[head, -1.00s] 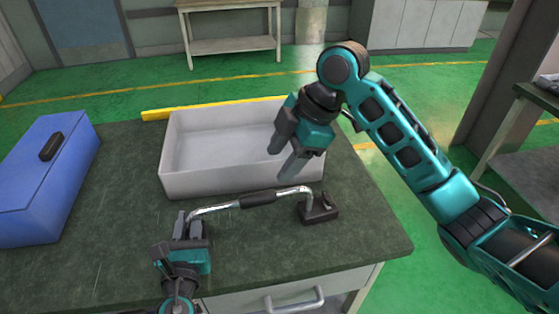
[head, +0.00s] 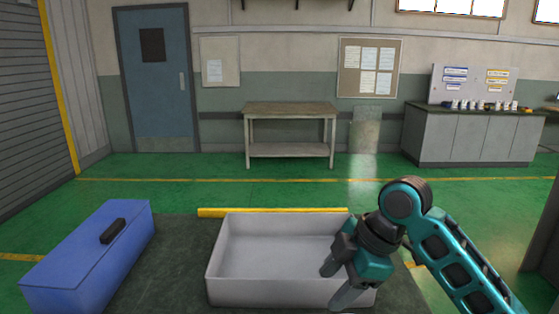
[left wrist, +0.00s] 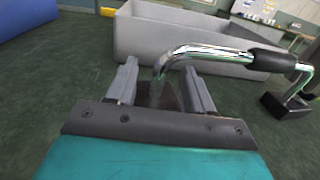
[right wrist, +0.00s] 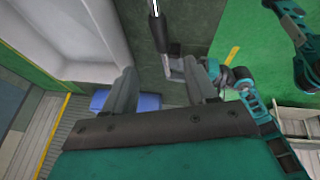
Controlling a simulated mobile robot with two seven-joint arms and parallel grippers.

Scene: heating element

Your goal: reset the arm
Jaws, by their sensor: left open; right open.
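The heating element (left wrist: 205,50) is a bent chrome rod with a black sleeve (left wrist: 270,62) and a dark end block (left wrist: 287,105). In the left wrist view its near end drops between the fingers of my left gripper (left wrist: 160,95), which is open around it; whether they touch is unclear. My right gripper (head: 340,280) is open and empty, in front of the right part of the grey bin (head: 230,292). The right wrist view shows its open fingers (right wrist: 160,92), with the rod and sleeve (right wrist: 160,35) beyond them. The element and my left gripper are outside the head view.
A blue toolbox (head: 85,262) with a black handle stands on the dark green table (head: 180,270), left of the bin. A yellow bar (head: 270,212) lies behind the bin. Across the green floor stand a workbench (head: 290,108) and a grey cabinet (head: 475,138).

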